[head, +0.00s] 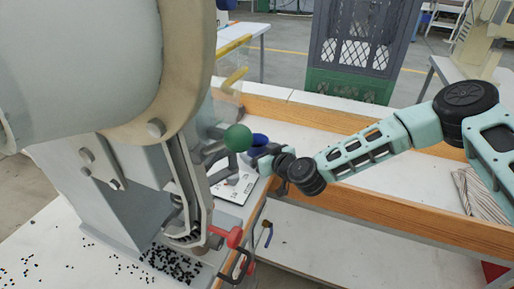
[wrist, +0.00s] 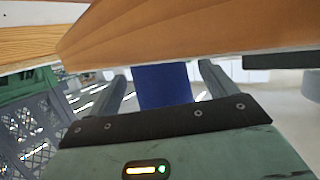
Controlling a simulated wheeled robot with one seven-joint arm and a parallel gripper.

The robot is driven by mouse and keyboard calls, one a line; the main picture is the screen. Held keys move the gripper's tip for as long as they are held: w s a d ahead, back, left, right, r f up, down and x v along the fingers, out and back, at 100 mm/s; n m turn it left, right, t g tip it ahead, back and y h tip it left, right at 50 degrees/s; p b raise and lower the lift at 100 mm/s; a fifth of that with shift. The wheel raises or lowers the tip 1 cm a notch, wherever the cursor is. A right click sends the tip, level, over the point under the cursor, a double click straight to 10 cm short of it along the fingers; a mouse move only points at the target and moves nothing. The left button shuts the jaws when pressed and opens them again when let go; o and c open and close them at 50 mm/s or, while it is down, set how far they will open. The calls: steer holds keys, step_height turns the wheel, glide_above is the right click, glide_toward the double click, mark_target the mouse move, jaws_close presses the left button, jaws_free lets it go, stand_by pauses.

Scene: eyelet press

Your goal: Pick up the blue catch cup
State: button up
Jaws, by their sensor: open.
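The blue catch cup (wrist: 164,86) shows in the wrist view as a blue shape between the two fingers of my gripper (wrist: 163,78). The fingers stand apart on either side of it, with a visible gap at each side. Its upper end in that view is hidden by a wooden edge. In the head view a small blue part (head: 259,139), which looks like the cup, shows just right of the press's green ball knob. My gripper (head: 255,157) is there beside it, open, its fingertips partly hidden by the knob and press parts.
The grey press (head: 80,190) fills the left. Its green ball knob (head: 237,138) is close to my gripper. A wooden rail (head: 350,200) runs along the bench front. A red clamp (head: 235,237), a printed sheet (head: 236,187) and scattered black eyelets (head: 170,264) are near the press. A striped cloth (head: 480,196) lies right.

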steer(key=shift+c, duration=0.2)
steer(key=c, duration=1)
